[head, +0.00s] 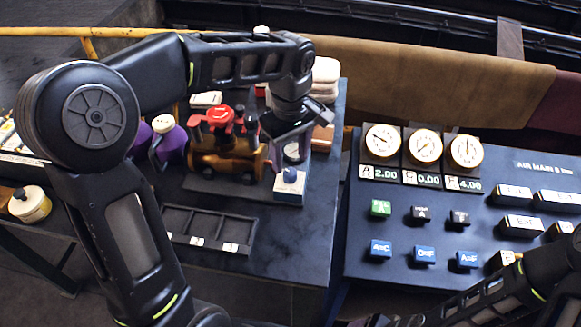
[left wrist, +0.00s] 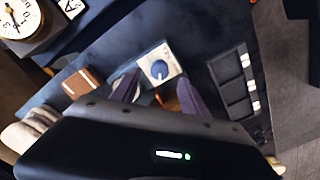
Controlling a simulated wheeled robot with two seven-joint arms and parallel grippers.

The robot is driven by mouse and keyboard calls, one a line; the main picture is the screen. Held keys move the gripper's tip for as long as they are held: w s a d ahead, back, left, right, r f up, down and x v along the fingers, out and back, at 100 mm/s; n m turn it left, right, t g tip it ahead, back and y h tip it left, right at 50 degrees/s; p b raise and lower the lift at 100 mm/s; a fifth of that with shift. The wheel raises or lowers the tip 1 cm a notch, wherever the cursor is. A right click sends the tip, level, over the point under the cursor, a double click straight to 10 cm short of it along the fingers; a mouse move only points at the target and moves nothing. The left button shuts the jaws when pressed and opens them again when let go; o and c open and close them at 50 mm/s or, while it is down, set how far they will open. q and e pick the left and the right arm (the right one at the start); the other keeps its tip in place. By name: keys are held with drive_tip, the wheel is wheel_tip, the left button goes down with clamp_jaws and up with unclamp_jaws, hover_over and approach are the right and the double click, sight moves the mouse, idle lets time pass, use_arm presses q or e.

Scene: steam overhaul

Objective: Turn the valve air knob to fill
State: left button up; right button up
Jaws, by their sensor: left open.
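The valve air knob is a round blue knob (head: 290,174) on a small white-topped, blue-sided box (head: 289,197) at the table's right side. In the left wrist view the blue knob (left wrist: 159,69) sits on its white plate, a little beyond and between my fingertips. My left gripper (head: 291,152) is open and empty, just above and behind the box in the head view. Its two purple-grey fingers (left wrist: 159,82) show spread apart in the left wrist view. Contact with the knob is not visible. The right forearm enters at the lower right; its gripper is out of view.
A red and brass toy engine (head: 222,150) stands just left of the box. A dark compartment tray (head: 208,228) lies in front. A console (head: 400,250) with several gauges and blocks stands to the right, across a gap. A brown block (head: 322,138) is behind.

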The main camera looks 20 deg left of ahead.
sight(290, 172)
use_arm(q)
wheel_tip(290, 172, down, 5)
drive_tip(key=shift+p, duration=0.3)
clamp_jaws()
idle(0.5)
